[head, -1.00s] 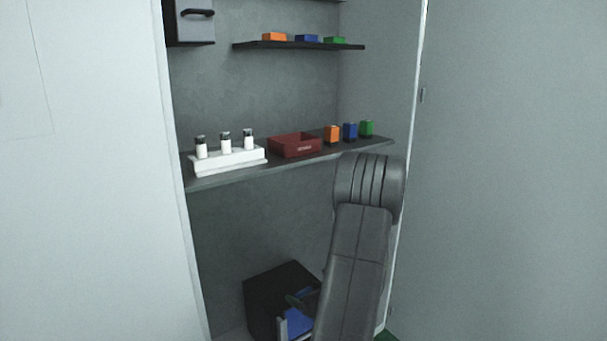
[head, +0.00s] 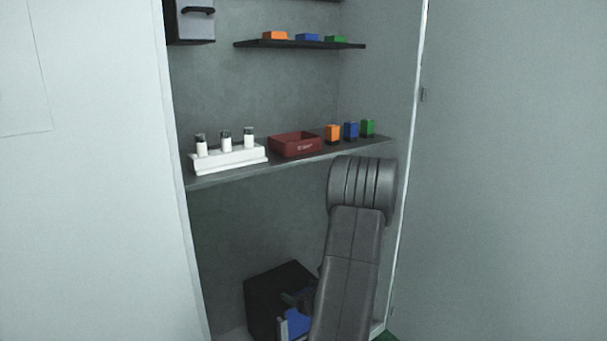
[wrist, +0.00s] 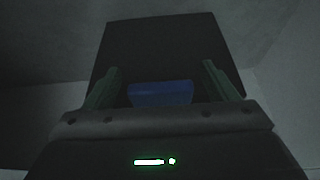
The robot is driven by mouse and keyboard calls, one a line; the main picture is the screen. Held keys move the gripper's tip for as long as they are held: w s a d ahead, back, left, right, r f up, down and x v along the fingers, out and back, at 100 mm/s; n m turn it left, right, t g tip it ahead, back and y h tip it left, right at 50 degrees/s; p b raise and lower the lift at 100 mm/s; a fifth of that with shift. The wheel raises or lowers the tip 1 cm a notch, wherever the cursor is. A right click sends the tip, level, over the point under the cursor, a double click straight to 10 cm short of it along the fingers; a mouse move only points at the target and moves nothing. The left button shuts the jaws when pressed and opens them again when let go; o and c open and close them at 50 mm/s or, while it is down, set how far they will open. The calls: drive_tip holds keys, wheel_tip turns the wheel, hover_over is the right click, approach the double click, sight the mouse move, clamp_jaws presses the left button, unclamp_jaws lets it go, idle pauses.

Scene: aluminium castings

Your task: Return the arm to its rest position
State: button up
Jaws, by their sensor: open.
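My arm (head: 350,265) rises from the bottom of the head view in front of the cabinet, its rounded joint a little below the shelf's right part. In the wrist view my gripper (wrist: 163,78) is open, with its two fingers wide apart. A blue thing (wrist: 160,94) shows between the fingers, in front of a black box (wrist: 160,45); I cannot tell how far off it is. In the head view the black box (head: 262,295) stands low in the cabinet, with a blue patch (head: 297,324) at its front. My arm hides part of that area.
The shelf (head: 230,177) carries a white rack (head: 228,158) with three white-bodied vials, a dark red tray (head: 294,145), and orange (head: 332,134), blue (head: 351,131) and green (head: 367,128) blocks. An upper shelf (head: 300,45) holds flat coloured pieces. A grey box (head: 190,25) is at upper left.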

drive_tip(key=p+v, duration=0.4)
drive_tip(key=v, duration=1)
drive_tip(key=b+x, duration=0.2)
drive_tip(key=x, duration=0.5)
drive_tip(key=b+x, duration=0.2)
drive_tip(key=x, duration=0.5)
drive_tip(key=shift+w+a+r, duration=0.1)
drive_tip(key=shift+w+a, duration=0.15)
drive_tip(key=shift+w, duration=0.05)
wheel_tip(320, 180, up, 6)
drive_tip(key=p, duration=0.5)
drive_tip(key=shift+s+d+r+p, duration=0.15)
drive_tip(key=shift+p, duration=0.2)
